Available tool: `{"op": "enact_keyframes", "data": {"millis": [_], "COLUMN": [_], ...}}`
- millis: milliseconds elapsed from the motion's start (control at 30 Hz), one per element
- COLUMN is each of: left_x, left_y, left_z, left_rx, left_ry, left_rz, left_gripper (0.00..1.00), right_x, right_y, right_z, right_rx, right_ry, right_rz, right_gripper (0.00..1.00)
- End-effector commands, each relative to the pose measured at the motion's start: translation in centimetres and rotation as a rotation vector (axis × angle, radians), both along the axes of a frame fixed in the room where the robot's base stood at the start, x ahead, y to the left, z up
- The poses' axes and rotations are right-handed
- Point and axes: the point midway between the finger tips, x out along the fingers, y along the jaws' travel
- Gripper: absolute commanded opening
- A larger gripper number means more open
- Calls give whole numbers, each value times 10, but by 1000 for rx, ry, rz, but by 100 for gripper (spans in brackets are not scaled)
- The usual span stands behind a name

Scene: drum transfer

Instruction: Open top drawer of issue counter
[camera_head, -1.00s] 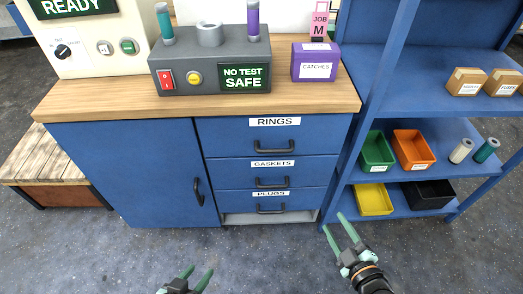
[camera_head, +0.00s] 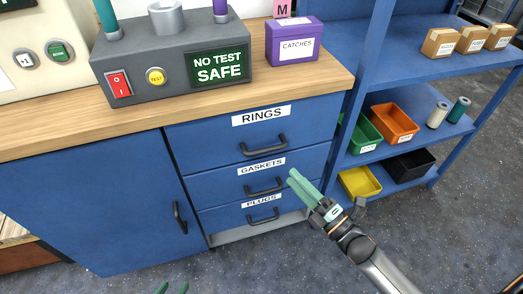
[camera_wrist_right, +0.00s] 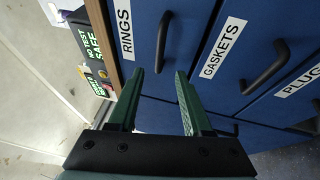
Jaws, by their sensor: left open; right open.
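The issue counter (camera_head: 90,190) is blue with a wooden top. Its top drawer (camera_head: 205,137), labelled RINGS, is closed and has a dark bar handle (camera_head: 263,146). My right gripper (camera_head: 293,176) is in front of the drawers, below and right of that handle in the head view. In the right wrist view the open, empty gripper (camera_wrist_right: 166,73) points at the drawer fronts. The RINGS handle (camera_wrist_right: 162,42) shows ahead between its fingertips, apart from them. My left gripper (camera_head: 172,289) shows only its fingertips at the bottom edge, open and empty.
Closed GASKETS (camera_head: 262,168) and PLUGS (camera_head: 261,201) drawers lie below. A blue shelf unit (camera_head: 425,85) with bins and boxes stands close on the right. A grey test box (camera_head: 140,60) and purple CATCHES box (camera_head: 291,42) stand on the counter. The floor in front is clear.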

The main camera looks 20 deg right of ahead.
Motion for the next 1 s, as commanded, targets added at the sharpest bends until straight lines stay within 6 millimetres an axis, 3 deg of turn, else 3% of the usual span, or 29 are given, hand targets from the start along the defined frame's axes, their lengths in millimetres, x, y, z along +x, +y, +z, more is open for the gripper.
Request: {"op": "enact_keyframes", "data": {"millis": [400,600,1000], "left_x": [-8,-7,-5], "left_y": [0,1,3], "left_z": [-10,-12,-11], "left_rx": [-3,-4,-2], "left_ry": [18,16,10], "left_rz": [5,13,15], "left_gripper": [50,50,50], "right_x": [70,94,105], "right_y": [32,44,49], "right_z": [15,19,21], "right_rx": [3,3,4], "right_ry": [-2,0,4], "right_rz": [0,-1,-1], "right_gripper": [50,50,50]}}
